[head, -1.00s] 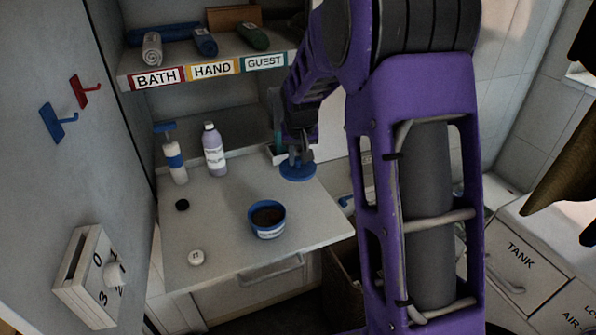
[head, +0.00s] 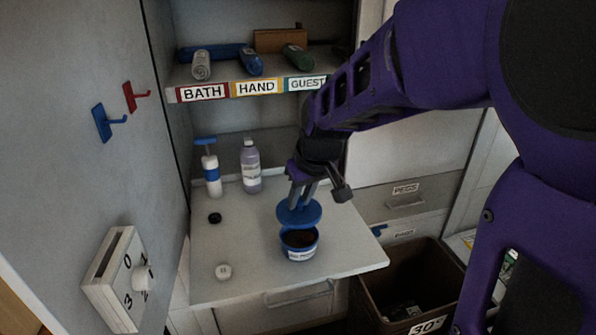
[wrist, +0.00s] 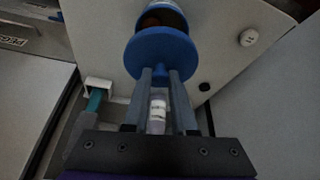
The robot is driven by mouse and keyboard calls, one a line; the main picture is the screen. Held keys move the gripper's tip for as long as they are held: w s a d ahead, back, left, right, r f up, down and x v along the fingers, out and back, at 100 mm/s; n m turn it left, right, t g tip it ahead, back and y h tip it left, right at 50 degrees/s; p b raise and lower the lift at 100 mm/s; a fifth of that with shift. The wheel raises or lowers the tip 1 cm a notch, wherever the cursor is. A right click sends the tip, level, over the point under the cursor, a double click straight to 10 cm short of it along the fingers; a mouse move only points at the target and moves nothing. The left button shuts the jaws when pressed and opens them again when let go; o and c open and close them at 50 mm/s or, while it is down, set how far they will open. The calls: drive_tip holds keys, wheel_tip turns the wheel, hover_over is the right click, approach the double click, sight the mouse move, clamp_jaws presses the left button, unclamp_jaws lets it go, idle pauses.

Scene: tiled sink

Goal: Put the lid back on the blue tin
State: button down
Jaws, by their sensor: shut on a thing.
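The blue tin (head: 300,252) stands upright and open on the pale counter, with dark contents and a white label on its front. My gripper (head: 298,200) is shut on the round blue lid (head: 297,212). The lid is held just above the tin's back rim and hides part of it; I cannot tell whether they touch. In the wrist view the lid (wrist: 160,55) sits at the tips of my gripper's fingers (wrist: 160,75). The tin (wrist: 163,14) shows partly beyond it, its opening partly covered by the lid.
A pump bottle (head: 211,170) and a lilac bottle (head: 250,167) stand at the back left of the counter (head: 245,290). A black cap (head: 215,218) and a white round piece (head: 223,271) lie left of the tin. A brown bin (head: 440,270) stands right of the counter.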

sight(303, 213)
drive_tip(key=shift+f+b, duration=2.05)
drive_tip(key=shift+f, duration=0.85)
drive_tip(key=shift+f, duration=0.15)
drive_tip(key=shift+c, duration=0.8)
unclamp_jaws()
drive_tip(key=shift+r+p, duration=2.5)
drive_tip(key=shift+r, duration=1.05)
